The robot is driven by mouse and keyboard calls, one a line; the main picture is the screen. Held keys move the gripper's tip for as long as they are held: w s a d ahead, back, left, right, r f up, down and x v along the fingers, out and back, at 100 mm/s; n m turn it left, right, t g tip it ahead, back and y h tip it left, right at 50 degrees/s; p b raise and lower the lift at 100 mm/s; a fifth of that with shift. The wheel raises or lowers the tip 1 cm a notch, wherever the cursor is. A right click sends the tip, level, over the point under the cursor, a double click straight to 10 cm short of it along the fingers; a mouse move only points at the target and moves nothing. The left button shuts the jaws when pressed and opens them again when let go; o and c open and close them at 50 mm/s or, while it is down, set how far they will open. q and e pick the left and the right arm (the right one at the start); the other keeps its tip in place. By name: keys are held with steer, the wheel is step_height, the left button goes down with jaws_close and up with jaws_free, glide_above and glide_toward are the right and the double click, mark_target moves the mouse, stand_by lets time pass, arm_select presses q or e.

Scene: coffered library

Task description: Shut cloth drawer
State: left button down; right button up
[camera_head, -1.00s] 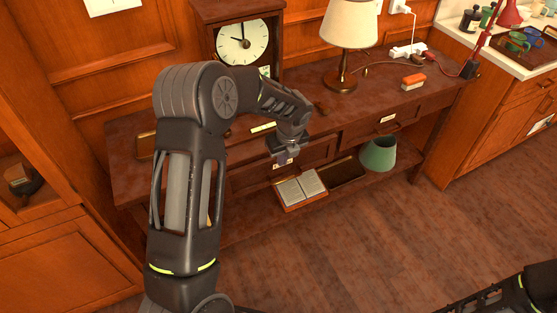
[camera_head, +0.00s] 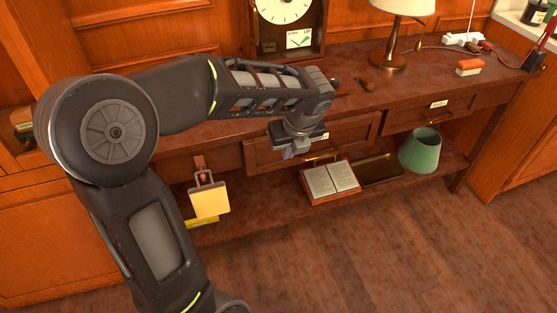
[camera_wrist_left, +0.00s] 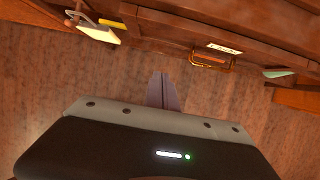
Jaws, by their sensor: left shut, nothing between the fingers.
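A wooden table has a middle drawer (camera_head: 350,135) and a right drawer (camera_head: 460,102), each with a small label and a metal handle. The label text is too small to read, so I cannot tell which is the cloth drawer. My left gripper (camera_head: 291,153) is shut and empty in front of the middle drawer's left part. In the left wrist view its fingertips (camera_wrist_left: 164,78) are together, apart from the drawer handle (camera_wrist_left: 212,60). My right gripper is out of view.
On the lower shelf are an open book (camera_head: 331,180), a shallow tray (camera_head: 378,170) and a green shade (camera_head: 420,150). A yellow pad (camera_head: 209,203) hangs at the left. A clock (camera_head: 285,22) and a lamp (camera_head: 389,55) stand on top. The floor in front is clear.

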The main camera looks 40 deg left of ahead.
mark_target(278, 156)
arm_select(q)
steer(key=shift+f, duration=0.15)
steer(key=w+a+f, duration=0.1)
steer(key=f, duration=0.2)
steer(key=w+a+f+b, duration=0.1)
steer(key=a+f, duration=0.1)
steer(key=f, duration=0.1)
steer(key=w+a+f+b, duration=0.1)
steer(key=a+f, duration=0.1)
steer(key=f, duration=0.1)
steer(key=shift+w+a, duration=0.25)
steer(key=shift+w, duration=0.15)
steer(key=shift+w+a, duration=0.3)
steer(key=shift+a, duration=0.15)
